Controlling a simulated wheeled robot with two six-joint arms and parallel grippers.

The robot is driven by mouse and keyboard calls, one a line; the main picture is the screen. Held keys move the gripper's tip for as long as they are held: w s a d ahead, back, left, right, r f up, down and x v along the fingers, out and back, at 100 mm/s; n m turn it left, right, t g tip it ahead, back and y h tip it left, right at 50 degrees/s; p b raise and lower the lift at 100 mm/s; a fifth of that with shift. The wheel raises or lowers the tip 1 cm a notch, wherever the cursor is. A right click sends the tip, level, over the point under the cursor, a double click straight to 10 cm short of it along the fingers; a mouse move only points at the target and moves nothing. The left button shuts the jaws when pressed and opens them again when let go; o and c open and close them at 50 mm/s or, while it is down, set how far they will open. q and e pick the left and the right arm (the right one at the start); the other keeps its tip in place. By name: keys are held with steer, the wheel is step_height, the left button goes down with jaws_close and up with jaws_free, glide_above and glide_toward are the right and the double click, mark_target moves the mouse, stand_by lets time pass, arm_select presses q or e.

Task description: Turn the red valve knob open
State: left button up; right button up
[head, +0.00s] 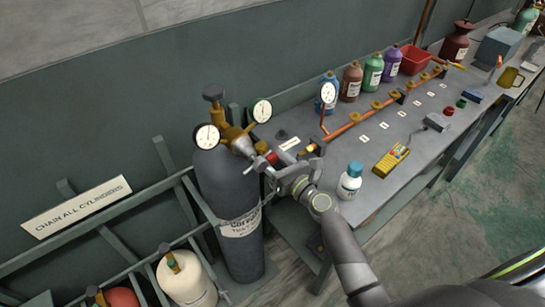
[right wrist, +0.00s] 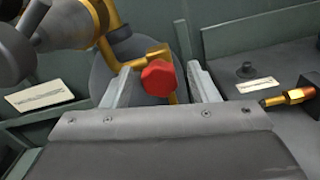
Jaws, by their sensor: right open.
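The red valve knob (head: 272,159) sits on the brass regulator (head: 235,140) at the top of the dark grey gas cylinder (head: 228,190). In the right wrist view the red knob (right wrist: 158,78) appears as a faceted red cap between my two finger tips. My right gripper (head: 268,172) is open at the knob, with one finger on each side; in the right wrist view its fingers (right wrist: 160,88) stand apart with gaps beside the knob. I cannot tell whether either finger touches it. My left gripper is not in view.
Two gauges (head: 207,137) (head: 262,111) stand on the regulator close to my gripper. The workbench (head: 345,195) at right carries a copper pipe (head: 350,125), several bottles and a yellow meter (head: 391,159). A white bottle (head: 349,181) stands near my right arm. A cream cylinder (head: 186,278) is at lower left.

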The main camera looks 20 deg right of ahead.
steer(key=shift+w+a, duration=0.2)
steer(key=shift+w, duration=0.2)
steer(key=c, duration=1)
